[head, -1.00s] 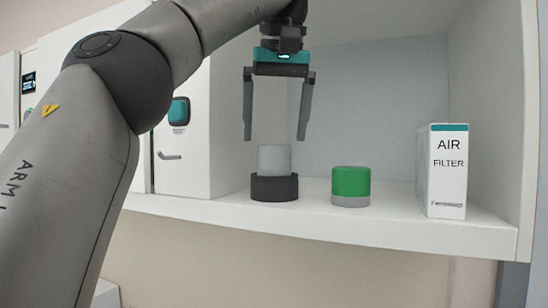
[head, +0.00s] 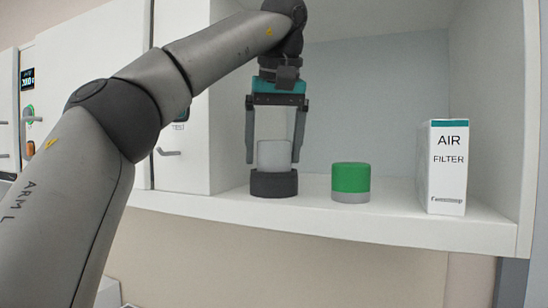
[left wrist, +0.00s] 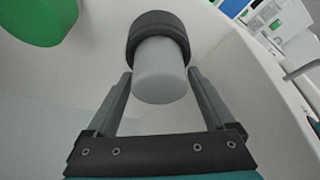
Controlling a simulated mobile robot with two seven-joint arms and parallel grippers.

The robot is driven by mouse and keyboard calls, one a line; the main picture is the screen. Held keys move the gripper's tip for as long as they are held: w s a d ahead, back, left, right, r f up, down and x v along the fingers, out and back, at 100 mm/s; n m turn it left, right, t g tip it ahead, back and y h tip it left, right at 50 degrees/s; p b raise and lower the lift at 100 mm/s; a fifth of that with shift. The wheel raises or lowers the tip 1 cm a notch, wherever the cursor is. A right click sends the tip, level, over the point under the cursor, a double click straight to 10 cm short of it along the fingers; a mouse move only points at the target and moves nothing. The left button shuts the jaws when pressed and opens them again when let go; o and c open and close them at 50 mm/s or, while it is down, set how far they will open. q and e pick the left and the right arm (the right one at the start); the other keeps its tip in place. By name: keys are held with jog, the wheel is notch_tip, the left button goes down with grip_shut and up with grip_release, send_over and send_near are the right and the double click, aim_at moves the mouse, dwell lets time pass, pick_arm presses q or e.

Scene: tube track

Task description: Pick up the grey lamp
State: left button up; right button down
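The grey lamp (head: 273,155) is a light grey cylinder on a dark base (head: 273,184), upright on the shelf. My left gripper (head: 273,162) points down over it, open, with one finger on each side of the grey part. In the left wrist view the lamp (left wrist: 160,78) lies between and just beyond the two fingertips (left wrist: 160,76), with a gap on each side. The fingers are not closed on it. My right gripper is not in view.
A green cylinder (head: 351,178) with a grey base stands to the right of the lamp. An air filter box (head: 443,168) stands further right near the shelf's side wall. The white shelf (head: 400,222) has a front edge close to these things.

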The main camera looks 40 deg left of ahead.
pick_arm(q)
jog(key=c, duration=1.1)
jog(key=shift+r, duration=0.15)
